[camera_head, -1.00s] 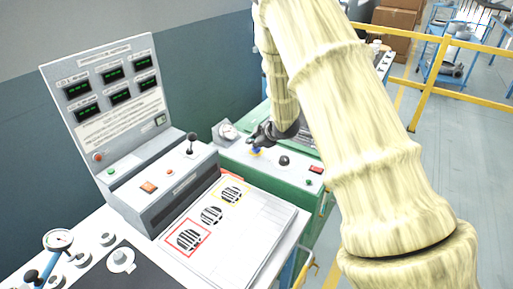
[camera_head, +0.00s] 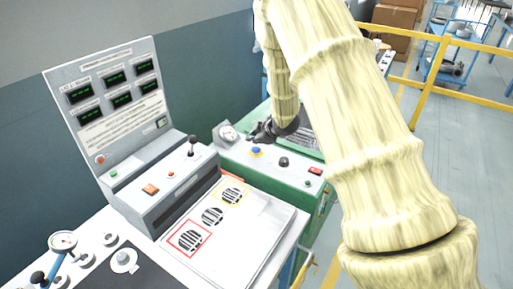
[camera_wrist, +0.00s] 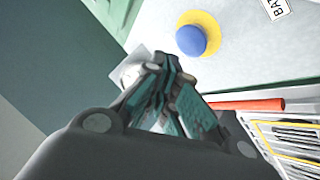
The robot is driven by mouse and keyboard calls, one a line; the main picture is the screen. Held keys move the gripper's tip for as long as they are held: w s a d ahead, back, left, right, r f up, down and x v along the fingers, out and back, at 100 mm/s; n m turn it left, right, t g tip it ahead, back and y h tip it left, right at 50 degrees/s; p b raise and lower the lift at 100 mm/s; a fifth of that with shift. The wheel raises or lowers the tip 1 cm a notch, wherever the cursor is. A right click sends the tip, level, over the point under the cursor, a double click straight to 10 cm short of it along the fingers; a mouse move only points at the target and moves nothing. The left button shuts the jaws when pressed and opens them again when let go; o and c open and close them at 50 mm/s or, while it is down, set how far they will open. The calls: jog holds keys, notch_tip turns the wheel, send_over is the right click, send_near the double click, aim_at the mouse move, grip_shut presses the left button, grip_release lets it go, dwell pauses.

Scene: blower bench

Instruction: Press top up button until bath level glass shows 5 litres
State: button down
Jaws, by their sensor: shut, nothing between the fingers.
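A blue button (camera_head: 256,152) on a yellow ring sits on the top of the green bench unit (camera_head: 285,180). It also shows in the wrist view (camera_wrist: 190,40), clear of my fingers. I cannot read a label naming it as the top up button. My gripper (camera_head: 258,138) is just behind the button in the head view, apart from it. In the wrist view my gripper (camera_wrist: 163,65) is shut and empty, its fingertips below and left of the button. I cannot make out a bath level glass or its reading; a label starting "BA" (camera_wrist: 276,8) is cut off.
A round dial (camera_head: 228,133) stands left of my gripper. A black knob (camera_head: 284,161) and a red switch (camera_head: 315,171) are right of the button. A grey panel with green displays (camera_head: 110,95) stands at left. In the wrist view a red bar (camera_wrist: 245,104) lies below the button.

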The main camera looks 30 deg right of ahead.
aim_at(258, 147)
jog(key=shift+r+p, duration=1.6)
jog(key=shift+r, duration=0.6)
dwell(0.4)
jog(key=shift+w+d+r+t+h, duration=0.1)
jog(key=shift+w+d+t+h, duration=0.15)
jog(key=shift+d, duration=0.35)
jog(key=shift+s+a+r, duration=0.1)
jog(key=shift+a+r, duration=0.1)
jog(key=shift+r, duration=0.4)
jog(key=shift+s+a+r, duration=0.1)
jog(key=shift+a+r, duration=0.1)
jog(key=shift+r, duration=0.35)
jog(key=shift+s+a+r, duration=0.1)
jog(key=shift+a+r, duration=0.1)
jog(key=shift+r, duration=0.4)
jog(key=shift+f+b, duration=0.1)
jog(key=shift+b, duration=0.2)
